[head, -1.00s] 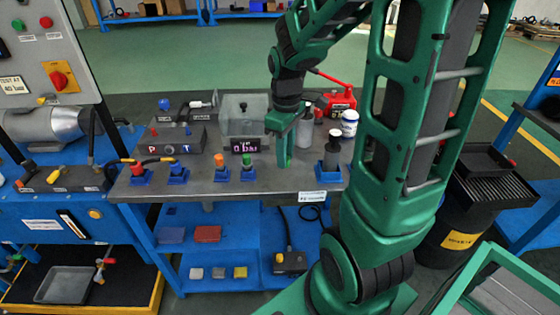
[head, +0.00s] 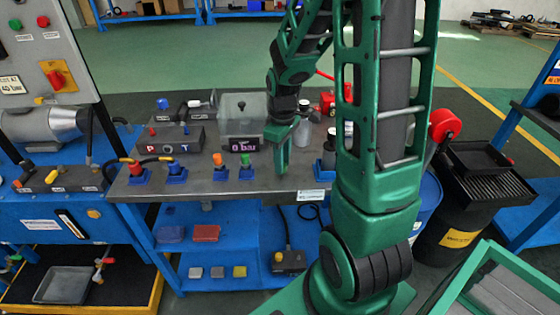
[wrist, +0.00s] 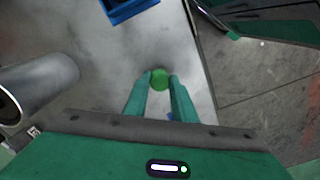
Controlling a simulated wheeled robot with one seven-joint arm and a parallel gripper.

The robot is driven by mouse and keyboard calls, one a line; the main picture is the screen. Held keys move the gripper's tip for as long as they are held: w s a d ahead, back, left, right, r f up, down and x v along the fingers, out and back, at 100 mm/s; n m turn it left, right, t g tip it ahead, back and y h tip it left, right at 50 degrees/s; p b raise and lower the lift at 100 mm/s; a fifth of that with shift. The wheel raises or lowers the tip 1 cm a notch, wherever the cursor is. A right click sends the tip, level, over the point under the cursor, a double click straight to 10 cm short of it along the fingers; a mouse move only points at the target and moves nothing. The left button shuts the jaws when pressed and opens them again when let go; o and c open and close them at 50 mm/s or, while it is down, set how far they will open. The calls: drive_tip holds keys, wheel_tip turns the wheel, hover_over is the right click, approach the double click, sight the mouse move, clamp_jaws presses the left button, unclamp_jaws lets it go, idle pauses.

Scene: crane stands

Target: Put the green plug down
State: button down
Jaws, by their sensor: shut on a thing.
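My gripper (wrist: 160,82) is shut on the green plug (wrist: 160,76), whose round green top shows between the fingertips in the wrist view. In the head view my gripper (head: 283,170) points down over the right part of the grey bench top (head: 215,189), close to its front. The plug cannot be made out there, and whether it touches the bench is unclear. Left of the gripper, another green-topped piece (head: 246,160) stands in a small blue holder, beside an orange-topped piece (head: 218,160) in a similar holder.
A box with a "0 bar" display (head: 243,145) stands behind the holders. A blue block (wrist: 130,8) shows in the wrist view. Bare bench lies around the fingertips.

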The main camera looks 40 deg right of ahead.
drive_tip(key=shift+f, duration=0.1)
drive_tip(key=c, duration=1.5)
unclamp_jaws()
drive_tip(key=shift+o, duration=0.2)
wheel_tip(320, 180, up, 12)
drive_tip(key=s+m, duration=1.1)
drive_tip(key=s, duration=1)
drive_tip(key=shift+a+r, duration=0.2)
drive_tip(key=shift+a, duration=0.05)
